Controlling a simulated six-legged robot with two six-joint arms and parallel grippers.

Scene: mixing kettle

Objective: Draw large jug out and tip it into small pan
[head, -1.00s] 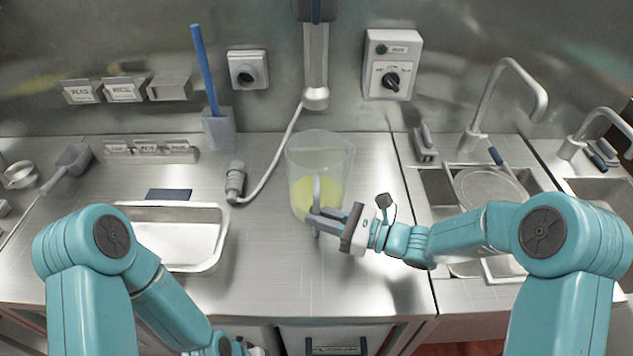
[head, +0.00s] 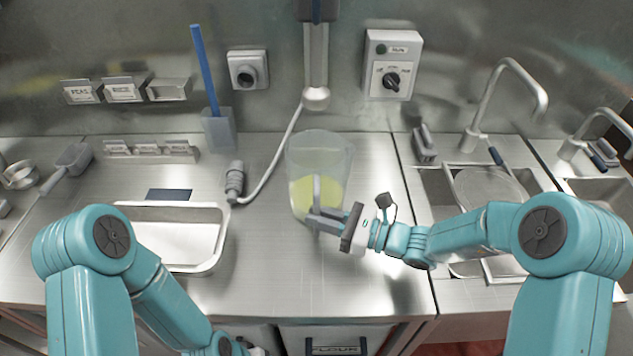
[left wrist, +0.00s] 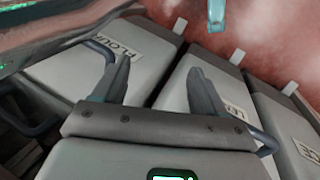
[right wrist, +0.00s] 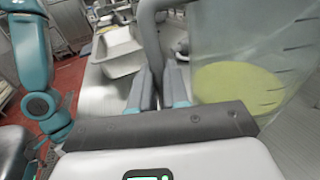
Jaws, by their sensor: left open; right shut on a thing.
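The large jug (head: 322,162) is clear, with yellow-green liquid low inside it. It stands upright on the steel counter below the mixer shaft. My right gripper (head: 318,218) is shut on the jug's handle at its near side; in the right wrist view the fingers (right wrist: 162,88) close around the handle and the jug (right wrist: 245,60) is to the right. A shallow rectangular steel pan (head: 212,262) lies on the counter left of the jug; I cannot tell if it is the small pan. My left gripper (left wrist: 160,90) is open and empty in front of the bins below the counter.
A hose with a grey nozzle (head: 235,180) lies between pan and jug. A blue-handled tool stands in a holder (head: 219,130) at the wall. Sinks with taps (head: 510,75) are on the right. The counter in front of the jug is clear.

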